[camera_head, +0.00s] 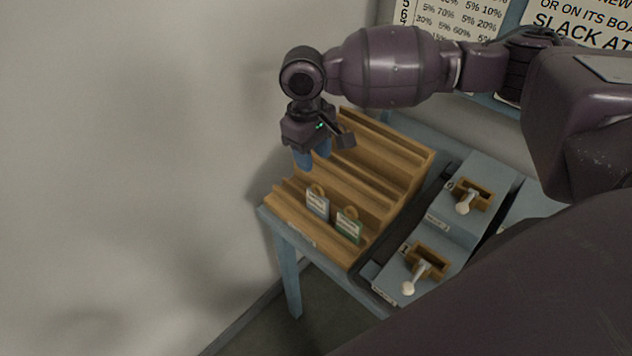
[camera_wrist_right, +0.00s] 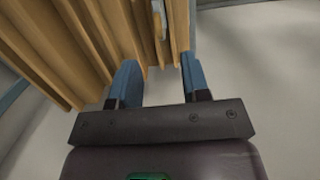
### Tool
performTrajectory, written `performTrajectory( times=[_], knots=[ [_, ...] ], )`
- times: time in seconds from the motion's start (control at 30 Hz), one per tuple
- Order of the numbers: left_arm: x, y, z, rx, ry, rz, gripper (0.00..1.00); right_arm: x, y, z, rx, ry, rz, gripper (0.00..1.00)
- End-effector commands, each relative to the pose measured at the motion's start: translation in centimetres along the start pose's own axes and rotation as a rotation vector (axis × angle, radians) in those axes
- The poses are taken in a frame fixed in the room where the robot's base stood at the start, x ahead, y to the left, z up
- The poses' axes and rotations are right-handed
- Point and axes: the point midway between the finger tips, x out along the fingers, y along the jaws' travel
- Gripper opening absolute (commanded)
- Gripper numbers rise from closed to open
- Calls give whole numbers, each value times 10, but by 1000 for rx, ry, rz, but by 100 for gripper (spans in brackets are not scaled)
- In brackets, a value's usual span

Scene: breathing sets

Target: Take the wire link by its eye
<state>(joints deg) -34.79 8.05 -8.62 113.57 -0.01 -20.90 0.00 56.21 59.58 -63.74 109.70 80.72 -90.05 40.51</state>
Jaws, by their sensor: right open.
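I cannot make out a separate wire link. Two small tags with ring-like eyes on top stand side by side in the front of the stepped wooden rack (camera_head: 400,160). One is a grey-blue tag (camera_head: 317,206); the other is a green tag (camera_head: 349,228) to its right. My right gripper (camera_head: 313,158) hangs above the rack's left part, behind the tags in the head view, with blue fingers apart and pointing down. In the right wrist view the gap between its fingers (camera_wrist_right: 159,80) is empty. A pale upright piece (camera_wrist_right: 160,22), perhaps a tag seen edge-on, shows ahead of it.
The rack stands on a blue table (camera_head: 288,268) by a bare wall. To its right, two blue-grey boxes carry white-knobbed levers, a front lever (camera_head: 413,279) and a rear lever (camera_head: 466,200). Printed boards (camera_head: 455,20) hang behind. My right arm passes above the table.

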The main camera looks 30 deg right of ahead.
Motion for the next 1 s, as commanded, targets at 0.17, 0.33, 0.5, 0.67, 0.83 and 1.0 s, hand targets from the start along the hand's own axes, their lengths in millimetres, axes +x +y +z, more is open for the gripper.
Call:
performTrajectory(
  times=[0.17, 0.33, 0.5, 0.67, 0.83, 1.0],
  knots=[
    [1, 0, -2, 1, 4, 1, 0, 1, 0, 0, 1, -3, 0, 43],
    [1, -1, 0, 3, 1, 0, 0, 15, 0, 1, 2, -4, -1, 43],
    [-1, -2, 3, 4, -5, -1, 0, 39, -1, 1, 2, -5, -1, 43],
    [-1, -2, 2, 4, -4, -1, 0, 56, -1, 1, 2, -4, -1, 43],
    [-1, -2, 0, 4, -2, -1, 0, 70, -2, 4, 1, -3, 0, 43],
    [-1, -2, -2, 4, 0, -1, 0, 94, -3, 6, 2, -3, 0, 43]
  ],
)
